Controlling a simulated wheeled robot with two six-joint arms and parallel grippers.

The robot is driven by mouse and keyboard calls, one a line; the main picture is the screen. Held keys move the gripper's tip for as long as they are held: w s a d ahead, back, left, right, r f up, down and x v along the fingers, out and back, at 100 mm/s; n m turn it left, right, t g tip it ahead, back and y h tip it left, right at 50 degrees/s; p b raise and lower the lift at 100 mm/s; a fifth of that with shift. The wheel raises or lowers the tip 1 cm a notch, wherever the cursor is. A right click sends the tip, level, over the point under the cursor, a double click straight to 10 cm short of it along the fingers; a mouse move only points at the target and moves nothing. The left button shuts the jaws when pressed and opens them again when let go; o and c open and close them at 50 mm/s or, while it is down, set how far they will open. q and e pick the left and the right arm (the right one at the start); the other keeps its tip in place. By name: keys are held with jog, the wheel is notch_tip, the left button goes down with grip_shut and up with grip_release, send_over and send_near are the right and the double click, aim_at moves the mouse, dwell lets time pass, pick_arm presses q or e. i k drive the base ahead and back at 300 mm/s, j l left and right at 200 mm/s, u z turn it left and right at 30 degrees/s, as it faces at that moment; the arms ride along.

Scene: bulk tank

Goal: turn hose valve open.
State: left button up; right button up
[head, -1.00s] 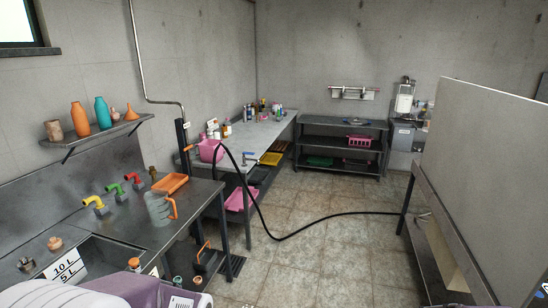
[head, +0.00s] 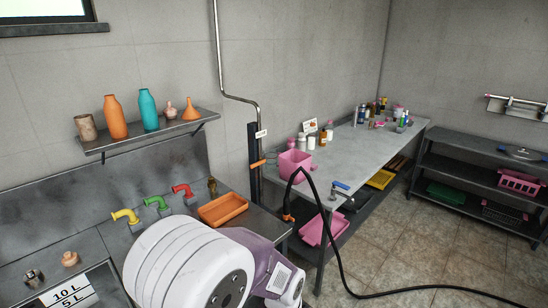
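A black hose (head: 331,230) arches up beside the pink tub, then drops and runs along the floor to the right. Its near end has an orange fitting (head: 289,218) by the table's left end. A grey wall pipe (head: 221,75) comes down to a dark upright post (head: 254,150), which carries an orange lever (head: 258,163). A blue-handled tap (head: 340,187) sits at the table's front edge. I cannot tell which of these is the hose valve, or its state. One of my arms fills the bottom centre, apart from them in the picture. Neither gripper shows.
Yellow, green and red taps (head: 156,203) stand over the sink, with an orange tray (head: 222,208) beside them. A pink tub (head: 293,165) and bottles stand on the long table (head: 372,150). Dark shelves (head: 470,165) stand at the right. The tiled floor (head: 400,265) is mostly open.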

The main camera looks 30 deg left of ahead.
aim_at(261, 161)
jog(key=i+j+u, duration=0.1)
jog(key=i+u, duration=0.75)
jog(key=i+l+u, duration=0.15)
jog(key=i+u, duration=0.6)
jog(key=k+l+u, duration=0.4)
jog(key=l, duration=0.2)
jog(key=i, duration=0.05)
